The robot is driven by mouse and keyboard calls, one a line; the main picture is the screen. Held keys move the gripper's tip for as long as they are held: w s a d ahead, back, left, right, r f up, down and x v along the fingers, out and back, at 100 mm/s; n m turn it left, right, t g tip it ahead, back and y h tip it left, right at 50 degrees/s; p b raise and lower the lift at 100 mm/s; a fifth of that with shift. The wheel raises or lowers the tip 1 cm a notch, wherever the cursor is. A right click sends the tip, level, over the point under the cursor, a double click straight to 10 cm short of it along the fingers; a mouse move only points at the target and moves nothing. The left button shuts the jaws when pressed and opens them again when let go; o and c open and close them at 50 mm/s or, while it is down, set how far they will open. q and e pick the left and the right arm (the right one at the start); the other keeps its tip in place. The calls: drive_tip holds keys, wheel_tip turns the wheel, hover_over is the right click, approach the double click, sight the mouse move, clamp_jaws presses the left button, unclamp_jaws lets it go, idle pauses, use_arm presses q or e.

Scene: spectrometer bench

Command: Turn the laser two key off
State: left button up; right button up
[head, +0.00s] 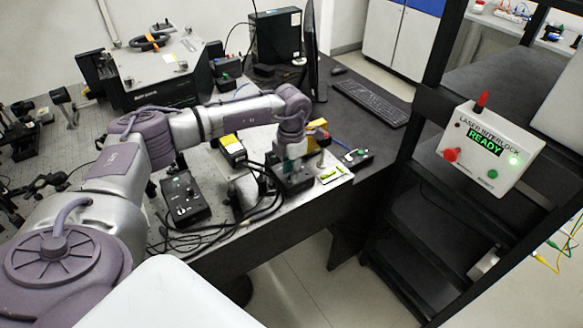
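A black control box (185,198) with a switch-like part and pale markings stands on the bench, left of my gripper. A second dark box (297,182) sits further right, just under my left gripper (290,163). My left arm reaches across the bench from the left, and the gripper points down at that second box. The fingertips are small and dark against it, so I cannot tell whether they are open or shut, or touching a key. No key shows clearly, and I cannot read which box is laser two. My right gripper is out of view.
Black cables (255,208) lie between the two boxes. A yellow-topped block (232,147) stands behind, and a small panel (357,157) lies to the right. The interlock box (487,150) on the black rack reads READY. A keyboard (371,102) lies at the back.

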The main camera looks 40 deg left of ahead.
use_arm(q)
drive_tip(key=shift+f, duration=0.15)
clamp_jaws()
